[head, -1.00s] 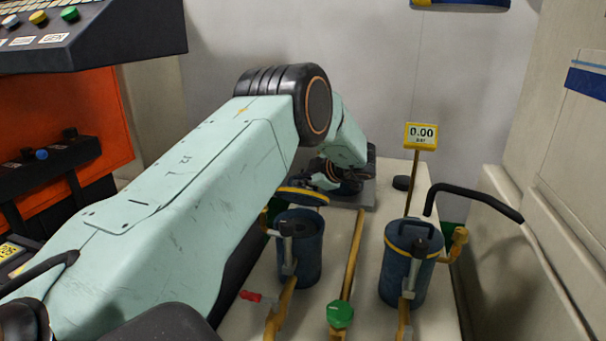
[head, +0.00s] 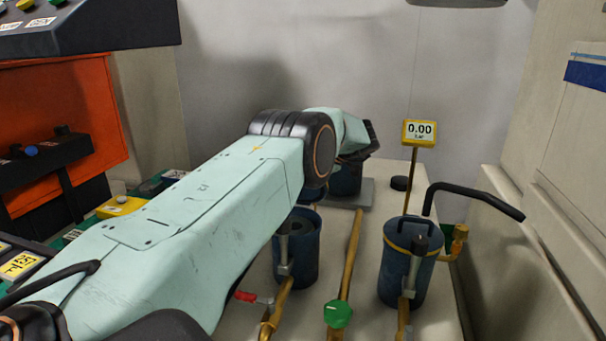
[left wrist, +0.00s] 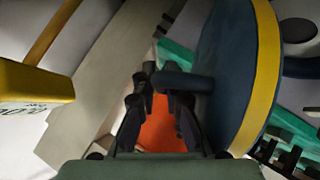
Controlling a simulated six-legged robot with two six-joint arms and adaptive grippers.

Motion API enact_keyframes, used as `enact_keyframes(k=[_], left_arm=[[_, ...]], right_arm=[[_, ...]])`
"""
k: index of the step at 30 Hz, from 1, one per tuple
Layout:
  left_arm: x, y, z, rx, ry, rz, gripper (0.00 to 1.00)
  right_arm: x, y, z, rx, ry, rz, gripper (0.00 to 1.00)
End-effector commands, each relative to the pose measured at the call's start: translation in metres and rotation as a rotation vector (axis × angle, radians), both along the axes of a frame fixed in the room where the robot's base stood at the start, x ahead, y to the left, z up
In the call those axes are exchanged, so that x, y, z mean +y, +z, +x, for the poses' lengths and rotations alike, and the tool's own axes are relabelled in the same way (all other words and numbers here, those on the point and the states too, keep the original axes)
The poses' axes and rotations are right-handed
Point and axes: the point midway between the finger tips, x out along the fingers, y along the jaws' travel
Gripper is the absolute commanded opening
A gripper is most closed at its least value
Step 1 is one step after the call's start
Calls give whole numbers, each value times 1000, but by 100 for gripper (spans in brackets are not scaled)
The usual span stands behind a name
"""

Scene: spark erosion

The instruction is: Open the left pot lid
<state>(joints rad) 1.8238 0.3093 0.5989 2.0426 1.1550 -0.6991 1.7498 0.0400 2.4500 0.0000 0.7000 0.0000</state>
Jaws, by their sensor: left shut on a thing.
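The left pot (head: 297,258) is a dark blue cylinder with an open top, partly covered by my left arm in the head view. Its lid (left wrist: 226,70), a dark blue disc with a yellow rim, stands edge-on in the left wrist view. My left gripper (left wrist: 160,92) is shut on the lid's dark handle (left wrist: 181,82). My right gripper is not in view.
The right pot (head: 404,275) has its lid on. A yellow 0.00 gauge (head: 419,132) stands behind it. A black bent bar (head: 470,192) crosses at the right. A green knob (head: 338,314) and a red handle (head: 246,296) are in front.

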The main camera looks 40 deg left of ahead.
Motion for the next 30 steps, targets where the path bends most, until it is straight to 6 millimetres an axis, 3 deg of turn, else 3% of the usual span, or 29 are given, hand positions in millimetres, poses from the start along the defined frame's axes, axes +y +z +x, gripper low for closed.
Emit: enact_keyframes(k=[7, 30], left_arm=[[4, 5, 11, -19, -14, 15, 0], [5, 6, 12, -21, -14, 14, 0]], right_arm=[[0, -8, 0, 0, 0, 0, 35], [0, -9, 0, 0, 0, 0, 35]])
